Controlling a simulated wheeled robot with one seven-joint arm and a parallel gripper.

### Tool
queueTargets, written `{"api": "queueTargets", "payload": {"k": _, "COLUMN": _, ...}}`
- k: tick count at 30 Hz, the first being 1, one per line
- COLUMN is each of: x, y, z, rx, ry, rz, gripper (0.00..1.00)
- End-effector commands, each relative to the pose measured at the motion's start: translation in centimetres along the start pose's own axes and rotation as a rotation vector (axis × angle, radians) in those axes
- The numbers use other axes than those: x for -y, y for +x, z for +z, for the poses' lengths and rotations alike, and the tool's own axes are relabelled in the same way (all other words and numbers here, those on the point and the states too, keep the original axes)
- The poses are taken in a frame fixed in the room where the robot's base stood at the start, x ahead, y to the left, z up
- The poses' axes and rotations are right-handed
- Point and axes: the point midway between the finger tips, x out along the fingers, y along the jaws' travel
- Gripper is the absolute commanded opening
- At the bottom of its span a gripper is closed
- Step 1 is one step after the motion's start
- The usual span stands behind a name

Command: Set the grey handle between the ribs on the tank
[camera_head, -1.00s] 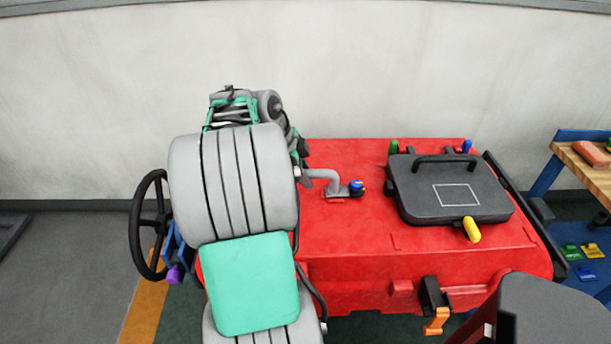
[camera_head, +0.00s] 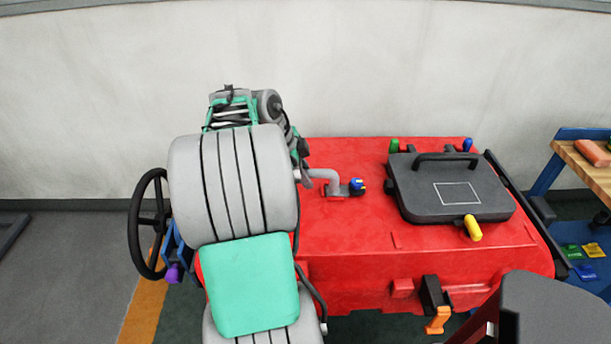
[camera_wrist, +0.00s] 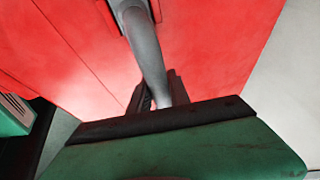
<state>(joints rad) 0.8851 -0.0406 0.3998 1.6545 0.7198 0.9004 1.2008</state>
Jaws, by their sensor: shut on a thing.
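The grey handle (camera_head: 325,175) is a bent bar over the red tank (camera_head: 410,255) in the head view. Its left end runs behind my arm, and its bend comes down at a small dark fitting (camera_head: 338,192) on the tank top. In the wrist view the handle (camera_wrist: 147,50) runs from the top edge down between the dark fingers of my gripper (camera_wrist: 163,98), which is shut on it. My arm hides most of the gripper in the head view. The ribs cannot be told clearly from the dark parts around the handle.
A blue knob (camera_head: 357,184) stands beside the dark fitting. A dark lid (camera_head: 450,190) with a yellow knob (camera_head: 472,228) covers the tank's right part. A black steering wheel (camera_head: 148,225) is at the left. A wooden-topped bench (camera_head: 585,172) stands at the right.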

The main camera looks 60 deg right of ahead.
Motion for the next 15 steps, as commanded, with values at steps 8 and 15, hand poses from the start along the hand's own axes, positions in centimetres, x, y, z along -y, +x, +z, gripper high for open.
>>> {"api": "queueTargets", "payload": {"k": 8, "x": 0.07, "y": -0.16, "z": -0.05, "rx": 0.000, "ry": 0.000, "rz": -0.002, "gripper": 0.26}}
{"api": "queueTargets", "payload": {"k": 15, "x": 0.04, "y": -0.14, "z": -0.04, "rx": 0.000, "ry": 0.000, "rz": -0.001, "gripper": 0.45}}
